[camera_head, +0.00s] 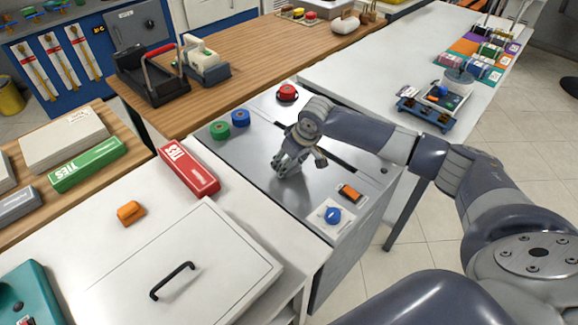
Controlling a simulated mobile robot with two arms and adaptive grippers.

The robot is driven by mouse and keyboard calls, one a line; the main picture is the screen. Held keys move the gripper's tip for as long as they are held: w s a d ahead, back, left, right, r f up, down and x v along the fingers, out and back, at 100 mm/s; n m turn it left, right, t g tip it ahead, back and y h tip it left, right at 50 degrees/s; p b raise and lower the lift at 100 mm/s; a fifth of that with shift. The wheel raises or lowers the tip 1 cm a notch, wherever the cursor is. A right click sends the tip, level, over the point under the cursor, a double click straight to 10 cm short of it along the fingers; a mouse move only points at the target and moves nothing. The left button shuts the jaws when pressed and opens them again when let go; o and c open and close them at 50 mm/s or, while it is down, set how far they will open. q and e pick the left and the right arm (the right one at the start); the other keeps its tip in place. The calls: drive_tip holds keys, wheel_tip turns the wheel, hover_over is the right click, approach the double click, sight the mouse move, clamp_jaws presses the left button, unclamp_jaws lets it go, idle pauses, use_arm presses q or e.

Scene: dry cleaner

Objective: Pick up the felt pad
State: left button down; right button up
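I cannot tell for certain which thing is the felt pad; none is plainly recognisable as one. My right gripper (288,170) points down close over the metal-topped counter (255,165), near its middle. Its fingers are small and seen from above, so I cannot tell whether they are open or hold anything. The gripper may hide something beneath it. To its lower right lie a small orange-and-dark item (349,193) and a white square with a blue round piece (332,215). My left gripper is not in view.
Red (288,93), blue (240,118) and green (219,130) round pieces sit on the metal counter's far and left parts. A red TIES box (188,170), an orange block (130,212) and a white lid with a black handle (172,281) are to the left.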

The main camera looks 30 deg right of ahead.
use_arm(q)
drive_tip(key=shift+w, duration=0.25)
